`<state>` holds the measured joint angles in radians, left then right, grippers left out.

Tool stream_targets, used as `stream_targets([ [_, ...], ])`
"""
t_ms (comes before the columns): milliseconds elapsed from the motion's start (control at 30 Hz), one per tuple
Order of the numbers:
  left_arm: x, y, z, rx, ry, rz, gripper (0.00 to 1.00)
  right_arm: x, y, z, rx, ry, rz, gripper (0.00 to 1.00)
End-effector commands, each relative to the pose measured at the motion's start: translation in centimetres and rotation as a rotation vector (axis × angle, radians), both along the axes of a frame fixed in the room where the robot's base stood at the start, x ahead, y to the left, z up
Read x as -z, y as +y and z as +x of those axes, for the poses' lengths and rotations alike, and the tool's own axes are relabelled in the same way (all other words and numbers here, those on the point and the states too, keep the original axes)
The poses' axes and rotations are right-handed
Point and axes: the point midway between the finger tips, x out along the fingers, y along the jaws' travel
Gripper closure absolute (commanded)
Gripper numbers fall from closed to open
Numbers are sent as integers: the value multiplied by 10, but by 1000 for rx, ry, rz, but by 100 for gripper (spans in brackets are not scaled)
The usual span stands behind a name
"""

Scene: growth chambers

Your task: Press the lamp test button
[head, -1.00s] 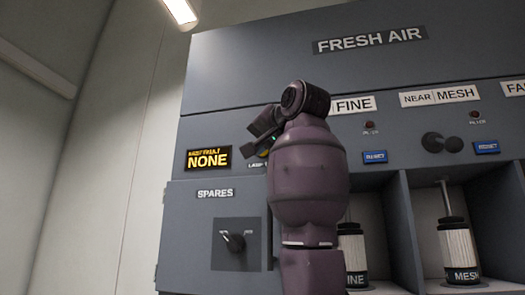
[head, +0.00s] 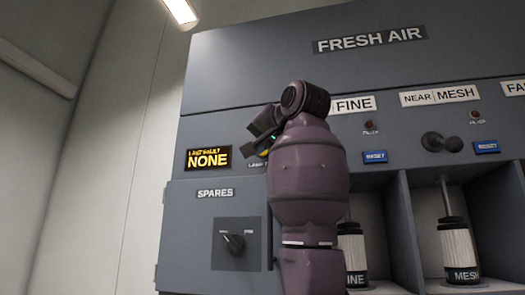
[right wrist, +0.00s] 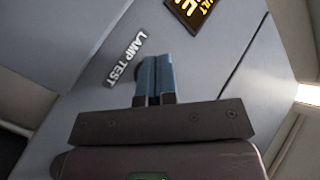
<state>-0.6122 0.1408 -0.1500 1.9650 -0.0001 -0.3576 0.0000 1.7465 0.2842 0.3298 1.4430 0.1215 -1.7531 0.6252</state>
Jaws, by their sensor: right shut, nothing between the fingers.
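The lamp test button itself is not clearly seen. Its LAMP TEST label (right wrist: 125,59) is left of my fingers in the right wrist view. In the head view the label (head: 256,164) is partly covered by my right arm, right of the amber display. My right gripper (right wrist: 154,62) is shut and empty, its blue fingers together and pointing at the grey panel. Whether the fingertips touch the panel or the button, I cannot tell. In the head view a small yellowish patch shows beside the gripper (head: 258,143); I cannot tell what it is. My left gripper is not in view.
The amber display (head: 208,158) reads NONE. To the right are blue RESET buttons (head: 375,157), a dark round knob (head: 442,142) and open bays with filter cartridges (head: 459,250). Clear wall lies left of the cabinet.

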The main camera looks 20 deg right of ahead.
Motion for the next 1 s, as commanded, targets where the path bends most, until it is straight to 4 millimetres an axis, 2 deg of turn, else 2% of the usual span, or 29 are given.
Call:
stream_targets([
  [1000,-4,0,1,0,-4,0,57,0,-5,7,0,0,0,100],
])
